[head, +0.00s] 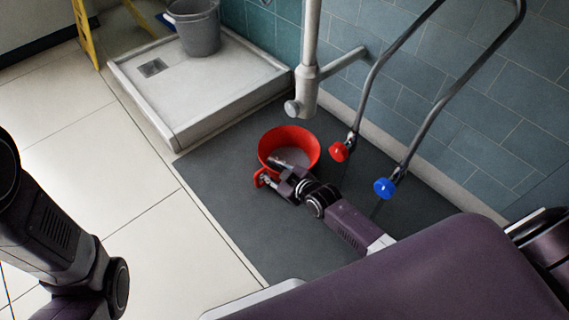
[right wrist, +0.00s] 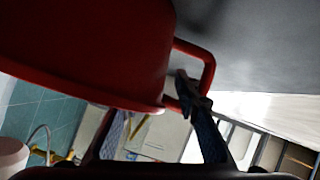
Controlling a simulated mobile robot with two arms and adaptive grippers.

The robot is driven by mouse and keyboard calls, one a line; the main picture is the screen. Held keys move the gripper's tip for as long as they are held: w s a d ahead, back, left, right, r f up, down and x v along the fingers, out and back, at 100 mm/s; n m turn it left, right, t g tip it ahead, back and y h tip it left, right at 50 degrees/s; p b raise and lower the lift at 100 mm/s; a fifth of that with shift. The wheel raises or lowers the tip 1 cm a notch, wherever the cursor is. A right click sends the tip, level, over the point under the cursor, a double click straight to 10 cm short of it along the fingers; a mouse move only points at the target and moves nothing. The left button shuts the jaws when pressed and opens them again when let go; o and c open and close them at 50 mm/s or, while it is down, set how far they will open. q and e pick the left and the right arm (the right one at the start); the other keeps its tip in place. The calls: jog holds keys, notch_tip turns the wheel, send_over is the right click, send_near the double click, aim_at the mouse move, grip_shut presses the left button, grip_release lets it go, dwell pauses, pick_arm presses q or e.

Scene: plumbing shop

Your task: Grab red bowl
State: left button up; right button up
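The red bowl (head: 311,147) is on the dark grey floor mat, below the white drain pipe. It has a loop handle (head: 260,180) on its near left side. My right gripper (head: 277,173) is at the bowl's near rim beside the handle. In the right wrist view the bowl (right wrist: 90,50) fills the upper left. The fingers of my right gripper (right wrist: 155,125) are spread apart there. One finger overlaps the handle (right wrist: 209,68); the other's tip is hidden behind the bowl's rim. Whether they touch the bowl is unclear. My left arm shows at the left, but its gripper does not.
A drain pipe (head: 305,90) hangs just behind the bowl. Two metal pipes with a red knob (head: 339,152) and a blue knob (head: 384,188) stand to the right. A shower tray (head: 215,90) with a grey bucket (head: 197,30) is behind left. Open tiled floor lies left.

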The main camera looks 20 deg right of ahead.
grip_shut()
jog(key=shift+r, duration=0.2)
dwell(0.3)
